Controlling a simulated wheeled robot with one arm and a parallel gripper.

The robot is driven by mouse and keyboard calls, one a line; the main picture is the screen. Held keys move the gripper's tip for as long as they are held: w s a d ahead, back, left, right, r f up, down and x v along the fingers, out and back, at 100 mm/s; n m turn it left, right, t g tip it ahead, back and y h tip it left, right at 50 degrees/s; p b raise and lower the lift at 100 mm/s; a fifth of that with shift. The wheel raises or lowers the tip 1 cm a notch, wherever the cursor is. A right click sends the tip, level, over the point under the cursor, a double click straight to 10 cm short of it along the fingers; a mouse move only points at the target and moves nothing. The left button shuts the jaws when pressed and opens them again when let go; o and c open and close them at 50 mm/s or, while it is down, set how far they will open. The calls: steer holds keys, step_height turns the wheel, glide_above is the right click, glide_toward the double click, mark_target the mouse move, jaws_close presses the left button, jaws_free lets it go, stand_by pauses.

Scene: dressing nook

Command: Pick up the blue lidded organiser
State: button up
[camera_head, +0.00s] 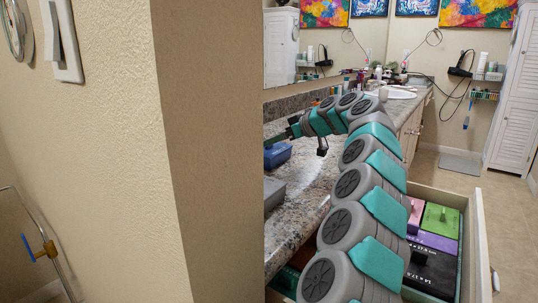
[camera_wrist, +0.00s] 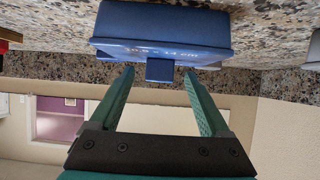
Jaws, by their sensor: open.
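The blue lidded organiser (camera_head: 277,155) sits on the granite counter in the head view, just right of the wall corner. In the wrist view the organiser (camera_wrist: 165,28) fills the top middle, with white size lettering and a small blue knob (camera_wrist: 160,70) on the side towards me. My gripper (camera_wrist: 159,73) is open, its two teal fingers pointing at the organiser, with the knob showing between the fingertips. The fingers look empty; whether they touch the organiser I cannot tell. In the head view my gripper (camera_head: 277,141) is partly hidden near the wall corner, above the organiser.
A grey box (camera_head: 273,193) lies nearer on the counter (camera_head: 300,205). An open drawer (camera_head: 478,245) below holds pink, green (camera_head: 440,220), purple and black (camera_head: 432,272) boxes. A wall (camera_head: 215,150) blocks the left. A sink (camera_head: 395,93) and bottles are farther back.

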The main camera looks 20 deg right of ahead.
jaws_close()
stand_by(0.5)
stand_by(0.3)
